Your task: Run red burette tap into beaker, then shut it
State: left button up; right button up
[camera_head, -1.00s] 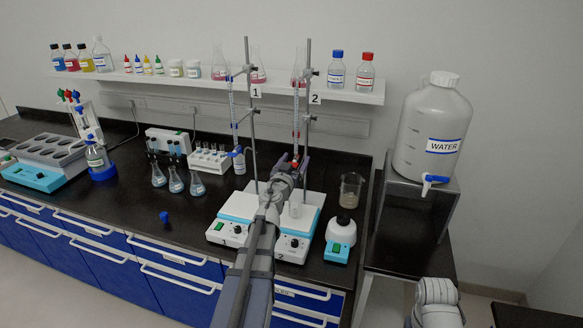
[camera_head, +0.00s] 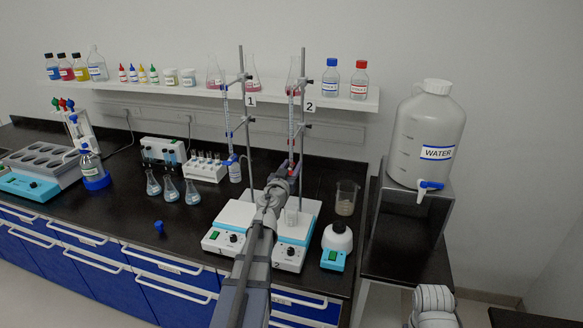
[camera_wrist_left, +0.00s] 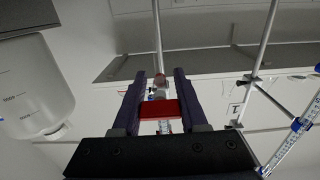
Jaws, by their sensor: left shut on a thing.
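My left gripper (camera_head: 287,180) is shut on the red tap (camera_wrist_left: 159,110) of the burette (camera_head: 291,120) on the stand labelled 2. In the left wrist view the red handle lies across between the two dark fingers, and part of the graduated tube (camera_wrist_left: 163,127) shows below it. A glass beaker (camera_head: 346,198) with some brownish content stands to the right of the stirrers. Flow from the burette is too small to tell. My right gripper is out of view.
The blue-tapped burette (camera_head: 228,130) stands left on the stand labelled 1. A white-and-blue device (camera_head: 337,238) sits right of the stirrer plates (camera_head: 235,217). A large water container (camera_head: 430,130) stands on the right.

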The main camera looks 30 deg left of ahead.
pick_arm(q)
grip_shut()
jog(key=m, duration=0.3)
jog(key=shift+m, duration=0.3)
jog(key=shift+m, duration=1.7)
jog(key=shift+m, duration=1)
jog(key=shift+a+m, duration=0.15)
jog(key=shift+m, duration=0.55)
